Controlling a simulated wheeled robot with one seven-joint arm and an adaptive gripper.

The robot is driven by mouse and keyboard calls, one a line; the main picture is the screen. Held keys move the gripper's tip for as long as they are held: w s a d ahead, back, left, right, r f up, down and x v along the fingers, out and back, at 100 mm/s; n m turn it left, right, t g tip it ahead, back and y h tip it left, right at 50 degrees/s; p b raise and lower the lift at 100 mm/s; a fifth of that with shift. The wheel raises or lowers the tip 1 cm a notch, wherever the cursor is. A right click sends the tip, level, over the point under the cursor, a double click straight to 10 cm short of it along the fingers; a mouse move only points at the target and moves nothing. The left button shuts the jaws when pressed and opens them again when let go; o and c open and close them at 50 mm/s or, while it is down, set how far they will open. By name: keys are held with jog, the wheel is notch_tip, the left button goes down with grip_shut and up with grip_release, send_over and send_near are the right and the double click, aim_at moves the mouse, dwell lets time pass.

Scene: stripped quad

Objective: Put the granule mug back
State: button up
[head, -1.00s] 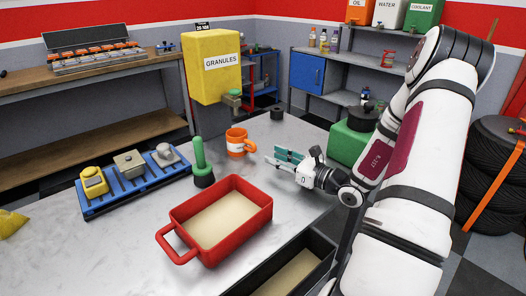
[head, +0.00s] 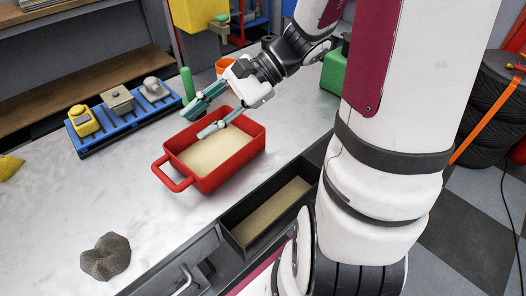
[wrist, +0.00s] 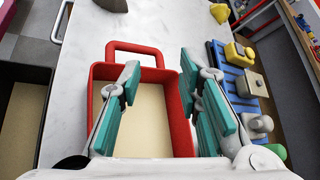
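The orange mug (head: 222,66) stands on the light bench top behind my gripper, near the yellow granule dispenser (head: 203,17); my gripper partly hides it, and I cannot see its contents. It does not show in the wrist view. My gripper (head: 196,122) is open and empty, with its fingers spread over the red pan (head: 172,161) of pale granules. In the wrist view my gripper (wrist: 159,62) has its two teal-padded fingers apart, above the pan (wrist: 134,47), with the pan's handle beyond.
A blue rack (head: 108,138) with yellow, beige and grey pieces lies left of the pan. A green-handled tool (head: 187,84) stands behind it. A dark open drawer (head: 232,214) is in front. A grey lump (head: 106,257) lies at front left.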

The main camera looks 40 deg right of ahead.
jog(key=s+a+r+n+g+h, duration=0.1)
jog(key=s+a+n+g+h, duration=0.1)
jog(key=s+a+n+g, duration=0.25)
jog(key=s+d+r+n+t+h, duration=0.1)
jog(key=s+d+r+n+h, duration=0.1)
jog(key=s+n+h, duration=0.2)
jog(key=s+d+r+n+t+h, duration=0.1)
jog(key=s+d+n+h, duration=0.1)
jog(key=s+n+h, duration=0.3)
jog(key=s+n, duration=0.1)
jog(key=s, duration=0.3)
jog(key=shift+r+n+t, duration=0.35)
jog(key=shift+s, duration=0.1)
notch_tip(320, 180, up, 10)
jog(key=t+p, duration=0.2)
jog(key=p, duration=0.6)
